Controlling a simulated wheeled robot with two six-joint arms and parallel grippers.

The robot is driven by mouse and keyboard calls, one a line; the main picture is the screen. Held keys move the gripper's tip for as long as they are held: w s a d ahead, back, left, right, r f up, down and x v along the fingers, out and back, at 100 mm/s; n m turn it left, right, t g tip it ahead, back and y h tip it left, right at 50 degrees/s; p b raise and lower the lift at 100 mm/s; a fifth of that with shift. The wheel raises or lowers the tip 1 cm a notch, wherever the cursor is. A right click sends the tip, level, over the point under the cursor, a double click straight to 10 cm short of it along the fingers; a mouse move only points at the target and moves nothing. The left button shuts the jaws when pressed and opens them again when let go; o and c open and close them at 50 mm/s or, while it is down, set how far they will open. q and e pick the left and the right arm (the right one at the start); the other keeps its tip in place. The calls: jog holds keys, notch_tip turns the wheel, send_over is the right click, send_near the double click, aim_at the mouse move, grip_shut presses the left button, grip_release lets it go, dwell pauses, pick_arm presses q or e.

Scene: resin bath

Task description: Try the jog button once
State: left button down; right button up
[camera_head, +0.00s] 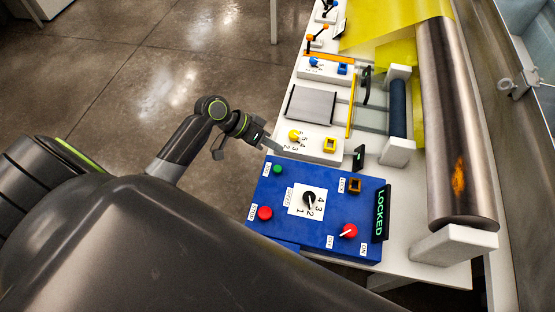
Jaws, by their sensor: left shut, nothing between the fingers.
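A blue control panel (318,228) lies on the white bench. It carries a green button (278,169) at its upper left and a red button (265,213) at its lower left. A black dial (309,198) sits on a white numbered plate, and a square amber button (355,185) is at the upper right. A red knob (347,231) is at the lower right. The small labels are too blurred to tell which button is the jog button. My left gripper (274,146) is shut and empty, just beyond the panel's upper left edge, near the green button. My right gripper is not in view.
A sign reading LOCKED (380,213) stands at the panel's right edge. A large metal roller (455,120) runs along the right. Open floor lies left of the bench.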

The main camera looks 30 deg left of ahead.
pick_arm(q)
jog(key=b, duration=0.6)
send_over(281, 169)
jog(key=a, duration=0.2)
jog(key=f, duration=0.4)
jog(key=s+f, duration=0.1)
jog(key=f, duration=0.2)
jog(key=shift+f+b, duration=0.55)
jog(key=shift+f, duration=0.1)
dwell(0.5)
jog(key=shift+f, duration=0.4)
jog(key=shift+f+b, duration=0.45)
jog(key=shift+f, duration=0.1)
dwell(0.6)
dwell(0.3)
jog(key=shift+r+p, duration=0.95)
jog(key=shift+p, duration=0.05)
